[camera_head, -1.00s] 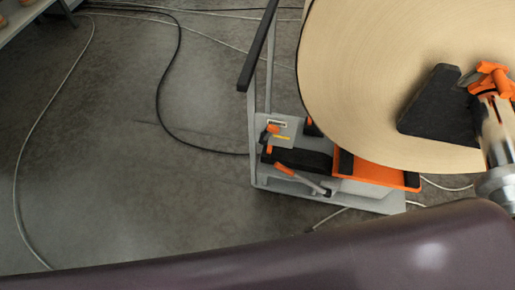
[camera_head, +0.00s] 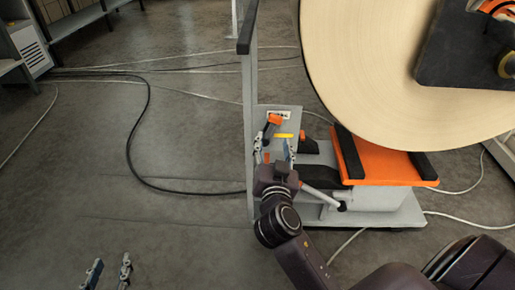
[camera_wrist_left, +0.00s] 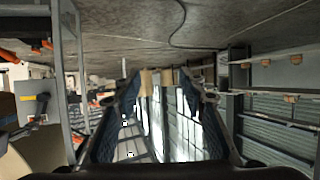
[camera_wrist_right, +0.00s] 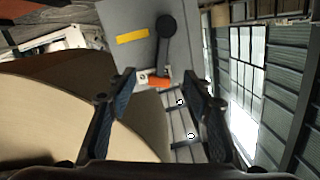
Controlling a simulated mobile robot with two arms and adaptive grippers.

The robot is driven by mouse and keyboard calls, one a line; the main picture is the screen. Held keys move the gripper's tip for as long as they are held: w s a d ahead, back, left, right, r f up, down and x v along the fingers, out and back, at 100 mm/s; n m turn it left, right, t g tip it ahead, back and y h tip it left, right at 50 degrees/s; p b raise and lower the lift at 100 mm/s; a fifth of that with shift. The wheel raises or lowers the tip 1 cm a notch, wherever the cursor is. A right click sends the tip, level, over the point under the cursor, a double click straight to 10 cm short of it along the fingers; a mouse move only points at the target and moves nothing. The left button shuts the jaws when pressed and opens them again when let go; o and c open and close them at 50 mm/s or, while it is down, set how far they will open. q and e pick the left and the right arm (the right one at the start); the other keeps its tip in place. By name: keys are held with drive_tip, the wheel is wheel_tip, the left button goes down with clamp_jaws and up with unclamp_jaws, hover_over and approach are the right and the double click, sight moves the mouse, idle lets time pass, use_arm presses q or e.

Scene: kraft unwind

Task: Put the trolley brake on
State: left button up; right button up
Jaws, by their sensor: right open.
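The trolley (camera_head: 380,215) is a grey frame with an orange cradle under a large tan roll. Its upright grey plate (camera_head: 290,113) bears a yellow label and an orange-ended lever (camera_head: 274,120). In the right wrist view, the lever has a black round hub (camera_wrist_right: 166,26) and an orange handle (camera_wrist_right: 158,82) on the plate. My right gripper (camera_head: 275,146) is open in front of the plate; the handle shows between its fingertips, with contact unclear. My left gripper (camera_head: 108,270) is open and empty over the floor at the lower left. Its wrist view shows the plate (camera_wrist_left: 30,100) at the left.
The tan roll (camera_head: 390,70) overhangs the trolley's right part. A pale rod (camera_head: 322,198) and an orange cradle (camera_head: 385,172) sit beside my right arm. A black cable (camera_head: 140,165) crosses the floor to the trolley. The floor at left is mostly clear.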

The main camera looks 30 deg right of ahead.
sight(276, 122)
drive_tip(key=shift+m+h, duration=0.4)
drive_tip(key=shift+m, duration=0.1)
drive_tip(key=w+d, duration=0.1)
drive_tip(key=w+d+r, duration=0.1)
drive_tip(key=w, duration=0.1)
drive_tip(key=w+d+r, duration=0.1)
drive_tip(key=shift+w+d+r+b, duration=0.15)
drive_tip(key=shift+w+d+b, duration=0.05)
drive_tip(key=shift+w+b, duration=0.15)
drive_tip(key=shift+w+d, duration=0.3)
drive_tip(key=shift+w, duration=0.15)
use_arm(q)
drive_tip(key=r, duration=0.1)
drive_tip(key=r+t, duration=0.1)
drive_tip(key=r, duration=0.1)
drive_tip(key=shift+s+a+r, duration=0.1)
drive_tip(key=shift+a, duration=0.3)
use_arm(e)
clamp_jaws()
